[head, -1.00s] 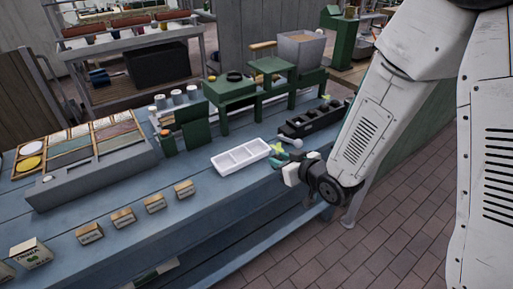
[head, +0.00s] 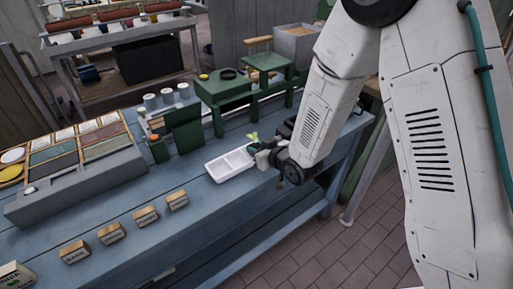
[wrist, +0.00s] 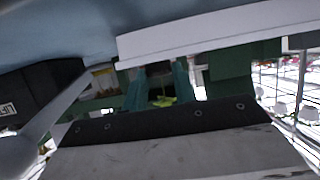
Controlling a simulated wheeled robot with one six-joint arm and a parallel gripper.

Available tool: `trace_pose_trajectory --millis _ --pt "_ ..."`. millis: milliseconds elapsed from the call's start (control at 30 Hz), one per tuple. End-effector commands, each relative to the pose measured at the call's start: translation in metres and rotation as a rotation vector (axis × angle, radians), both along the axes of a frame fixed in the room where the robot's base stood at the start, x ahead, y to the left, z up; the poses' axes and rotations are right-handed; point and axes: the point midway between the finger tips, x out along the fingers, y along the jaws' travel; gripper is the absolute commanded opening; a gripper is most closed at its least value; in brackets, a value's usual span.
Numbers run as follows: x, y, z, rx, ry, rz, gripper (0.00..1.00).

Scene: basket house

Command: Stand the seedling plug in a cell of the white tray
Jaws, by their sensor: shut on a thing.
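The white tray (head: 217,170) with a row of cells lies on the blue bench in the head view; its pale side edge (wrist: 205,38) crosses the top of the wrist view. My gripper (head: 262,150) is at the tray's right end, shut on the seedling plug. The seedling's light green leaves (head: 253,137) stick up above the fingers. In the wrist view the leaves (wrist: 163,101) show between my two teal fingers (wrist: 162,84). The plug's body is mostly hidden. I cannot tell whether it touches the tray.
A black tray (head: 284,130) sits behind my gripper, partly hidden by my arm. Green stands (head: 222,90) are behind the white tray. Several small labelled boxes (head: 145,216) line the bench's front. A divided seed box (head: 75,185) is at left. Bare bench lies left of the white tray.

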Motion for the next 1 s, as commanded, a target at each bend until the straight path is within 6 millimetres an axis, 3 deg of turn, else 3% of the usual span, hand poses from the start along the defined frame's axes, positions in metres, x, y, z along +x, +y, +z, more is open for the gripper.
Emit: trace_pose_trajectory --millis 367,400,467,500,833,1000 --pt "0.0 -0.001 -0.004 0.0 -0.002 -0.002 0.06" --pt "0.0 -0.002 -0.005 0.0 -0.002 -0.002 0.3" --pt "0.001 -0.002 -0.004 0.0 -0.002 -0.002 0.47" --pt "0.001 -0.002 -0.004 0.0 -0.002 -0.002 0.49" --pt "0.001 -0.002 0.0 0.002 -0.004 -0.002 0.49" --pt "-0.009 -0.007 0.009 0.002 -0.003 0.008 0.49"
